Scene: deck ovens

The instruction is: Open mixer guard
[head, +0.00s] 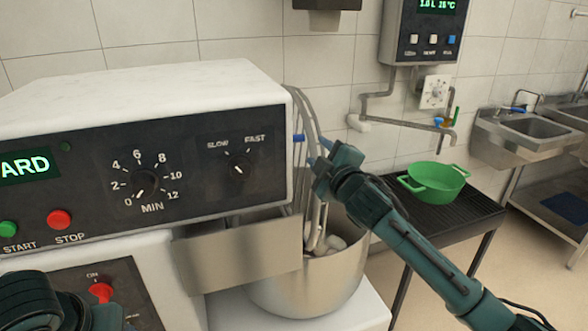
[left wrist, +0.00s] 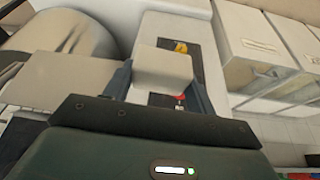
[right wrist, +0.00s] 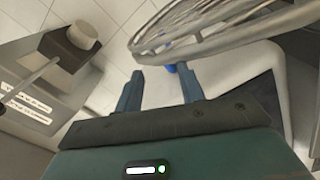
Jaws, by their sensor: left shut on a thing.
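The mixer (head: 190,85) fills the left of the head view, its display ending in "ARD". Its wire guard (head: 312,125) curves above the steel bowl (head: 275,290), with blue handle pieces (head: 298,138) on it. My right gripper (head: 325,165) is at the guard; in the right wrist view its fingers (right wrist: 158,88) are apart, with the blue piece (right wrist: 171,68) near the right fingertip. Contact is unclear. My left gripper (left wrist: 160,85) is shut on a pale block (left wrist: 163,68); in the head view only part of the left arm shows, at the bottom left.
A water meter box (head: 425,35) with pipes hangs on the wall. Sinks (head: 530,128) are at the far right. A red switch (head: 101,293) is on the mixer's lower panel.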

